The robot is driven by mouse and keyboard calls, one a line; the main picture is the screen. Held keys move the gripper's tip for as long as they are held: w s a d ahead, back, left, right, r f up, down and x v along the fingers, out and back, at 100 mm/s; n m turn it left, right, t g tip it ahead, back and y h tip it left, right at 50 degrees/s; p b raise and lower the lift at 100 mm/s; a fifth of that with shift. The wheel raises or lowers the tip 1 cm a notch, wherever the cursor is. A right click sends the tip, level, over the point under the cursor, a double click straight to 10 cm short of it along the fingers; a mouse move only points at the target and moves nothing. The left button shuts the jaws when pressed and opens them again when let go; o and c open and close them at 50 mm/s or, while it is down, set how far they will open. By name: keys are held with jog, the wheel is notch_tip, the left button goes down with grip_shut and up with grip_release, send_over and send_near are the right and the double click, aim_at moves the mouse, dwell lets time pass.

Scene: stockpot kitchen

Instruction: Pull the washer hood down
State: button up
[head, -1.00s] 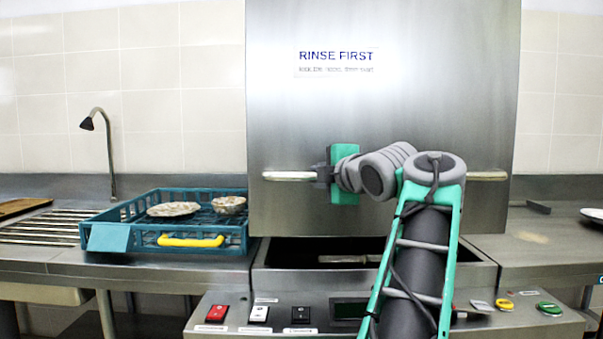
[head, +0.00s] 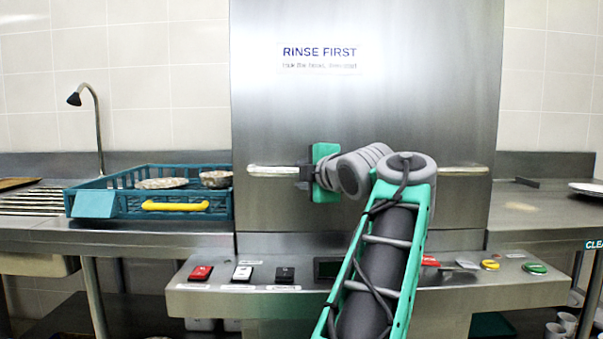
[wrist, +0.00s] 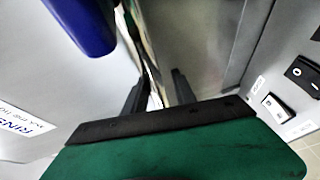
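The washer hood (head: 400,70) is a tall steel panel with a "RINSE FIRST" label. In the head view its lower edge is low, just behind the control console, and no opening shows beneath it. A horizontal bar handle (head: 272,170) crosses its lower part. My gripper (head: 304,175) is at the left part of the handle, its dark fingers closed around the bar. In the wrist view the two fingers (wrist: 158,98) stand either side of a shiny metal strip, and the exact contact is hard to see.
The console (head: 230,290) with switches and buttons juts out below the hood. A teal rack (head: 110,200) with dishes and a yellow handle stands on the left counter, by a tap (head: 98,120). The right counter (head: 540,215) is mostly clear, with a plate (head: 588,188) at its edge.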

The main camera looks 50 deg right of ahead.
jog(key=shift+o, duration=1.4)
jog(key=shift+d+f, duration=0.1)
jog(key=shift+s+r, duration=0.3)
jog(key=p+v, duration=0.1)
jog(key=v, duration=0.6)
jog(key=shift+a+f+p, duration=0.15)
jog(key=shift+a+p, duration=0.05)
jog(key=shift+p, duration=0.15)
